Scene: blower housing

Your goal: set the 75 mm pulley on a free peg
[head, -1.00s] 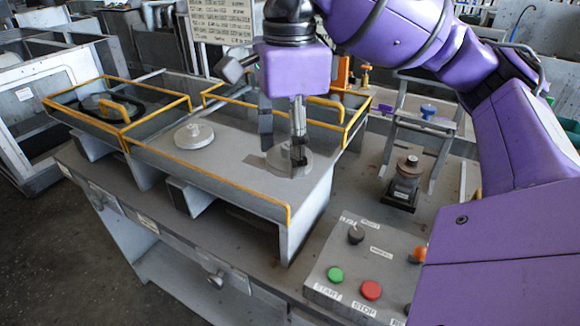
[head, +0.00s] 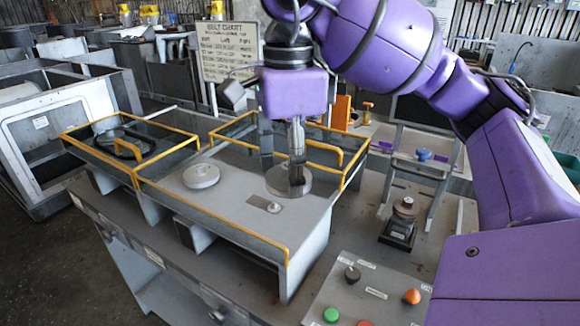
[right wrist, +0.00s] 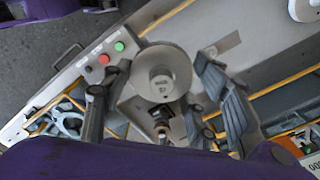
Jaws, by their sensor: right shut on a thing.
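My right gripper (head: 284,182) is shut on a grey disc-shaped pulley (head: 305,181) and holds it above the grey deck. In the right wrist view this pulley (right wrist: 160,68) sits between the fingers, its flat face toward the camera; its dark marking is too small to read. A short stub on a small plate (head: 274,207) shows on the deck just below it. A second pale grey pulley (head: 201,176) lies on the deck to the left. A post on a black base (head: 398,233) stands to the right, with a brownish round top. My left gripper is not in view.
Yellow rails (head: 215,236) edge the deck (head: 235,222) and its bays. A belt chart (head: 228,50) stands behind. A control box (head: 368,295) with coloured buttons is at front right. A blue knob (head: 424,155) is on a stand at right. The deck's front middle is clear.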

